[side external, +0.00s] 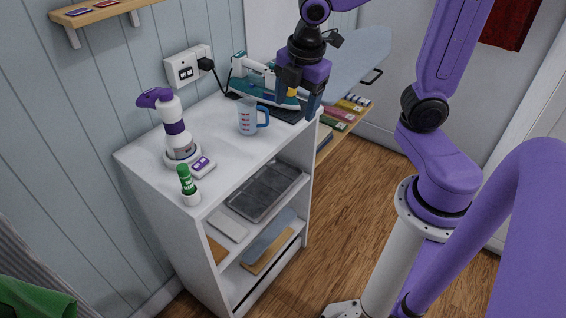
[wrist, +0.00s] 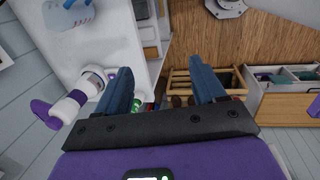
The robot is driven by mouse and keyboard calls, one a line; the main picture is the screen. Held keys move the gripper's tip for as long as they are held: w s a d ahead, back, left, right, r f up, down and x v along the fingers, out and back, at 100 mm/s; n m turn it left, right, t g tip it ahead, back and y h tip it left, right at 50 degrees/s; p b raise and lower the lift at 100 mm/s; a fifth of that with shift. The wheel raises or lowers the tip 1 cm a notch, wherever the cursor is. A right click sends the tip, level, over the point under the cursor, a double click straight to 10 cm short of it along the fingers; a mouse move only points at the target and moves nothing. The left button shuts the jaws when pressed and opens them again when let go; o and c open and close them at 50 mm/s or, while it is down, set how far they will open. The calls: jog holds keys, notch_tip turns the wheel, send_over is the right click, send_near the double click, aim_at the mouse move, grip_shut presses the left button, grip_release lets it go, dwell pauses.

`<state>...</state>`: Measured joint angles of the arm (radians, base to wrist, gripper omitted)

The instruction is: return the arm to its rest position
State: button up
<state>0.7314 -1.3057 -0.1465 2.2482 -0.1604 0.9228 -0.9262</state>
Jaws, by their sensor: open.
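My gripper (side external: 297,100) is at the end of my purple arm, over the back right edge of the white shelf unit (side external: 222,119). Its two blue fingers are spread apart with nothing between them. In the side view it overlaps the teal-and-white iron (side external: 245,85), and the gap in depth is hard to judge. A clear measuring cup with a blue handle (side external: 247,117) stands upright to its left. In the wrist view my gripper (wrist: 164,75) is also open and empty, with the cup (wrist: 68,12) at the upper left.
A white-and-purple device (side external: 177,132), a small box (side external: 202,166) and a green-capped bottle (side external: 188,187) stand on the shelf top. A socket with a black plug (side external: 188,66) is on the wall. An ironing board (side external: 355,60) stands behind.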

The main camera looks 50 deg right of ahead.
jog(key=s+a+f+m+g, duration=0.1)
jog(key=s+m, duration=0.4)
jog(key=s, duration=1.1)
notch_tip(320, 180, down, 2)
jog(key=shift+a+f+m+g+y, duration=0.1)
jog(key=shift+a+m+g+y, duration=0.25)
jog(key=shift+a, duration=0.45)
jog(key=shift+s, duration=0.1)
